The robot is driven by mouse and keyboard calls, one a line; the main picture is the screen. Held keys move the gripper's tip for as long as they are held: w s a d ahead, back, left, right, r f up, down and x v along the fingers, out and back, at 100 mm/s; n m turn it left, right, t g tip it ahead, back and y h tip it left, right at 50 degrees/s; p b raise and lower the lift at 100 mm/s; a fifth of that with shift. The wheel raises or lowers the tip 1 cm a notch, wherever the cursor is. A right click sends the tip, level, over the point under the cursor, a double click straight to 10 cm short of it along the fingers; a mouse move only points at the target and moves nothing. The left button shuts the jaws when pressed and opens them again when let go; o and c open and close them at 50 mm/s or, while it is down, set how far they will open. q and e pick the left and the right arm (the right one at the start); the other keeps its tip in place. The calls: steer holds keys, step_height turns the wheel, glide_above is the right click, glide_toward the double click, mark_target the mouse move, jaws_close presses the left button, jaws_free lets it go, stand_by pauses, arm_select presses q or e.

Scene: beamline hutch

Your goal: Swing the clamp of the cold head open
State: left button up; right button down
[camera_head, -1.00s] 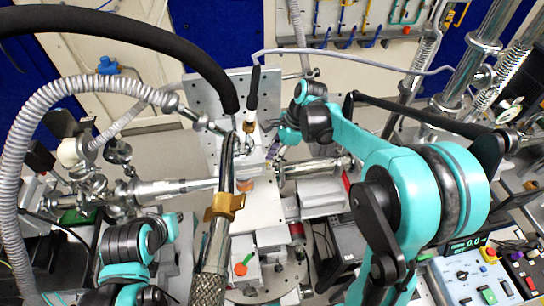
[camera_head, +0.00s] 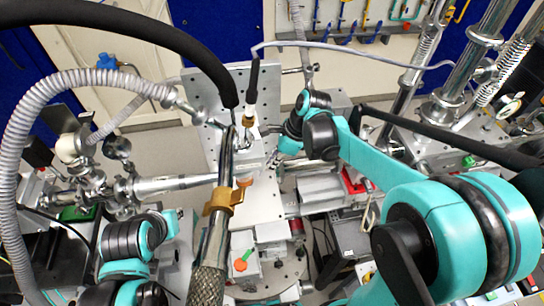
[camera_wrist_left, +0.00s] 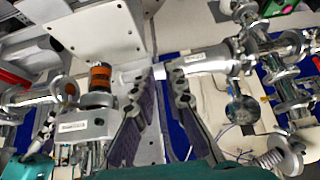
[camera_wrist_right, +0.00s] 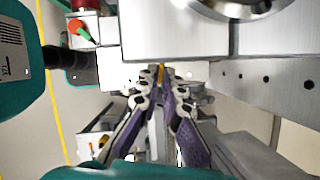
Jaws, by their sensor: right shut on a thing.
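The cold head assembly sits at the centre of the head view, with a pale metal block (camera_head: 250,155) under a black and white hose end (camera_head: 251,95). I cannot make out its clamp clearly. My right gripper (camera_wrist_right: 161,76) has its fingers close together in the right wrist view, shut on a narrow yellowish piece at the tips; whether this is the clamp is unclear. In the head view the right hand reaches the assembly from the right, its fingertips hard to see. My left gripper (camera_wrist_left: 156,88) is open and empty, its fingers apart near a steel tube (camera_wrist_left: 200,58).
A thick steel line with a brass collar (camera_head: 222,198) crosses in front of the assembly. A ribbed grey hose (camera_head: 20,150) loops at left. A box with an orange knob (camera_head: 243,262) stands below centre. An upright metal plate (camera_head: 205,95) is behind.

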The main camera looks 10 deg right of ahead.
steer(key=c, duration=1.7)
jaws_free()
steer(key=shift+s, duration=0.1)
steer(key=shift+r, duration=0.15)
steer(key=v, duration=1.2)
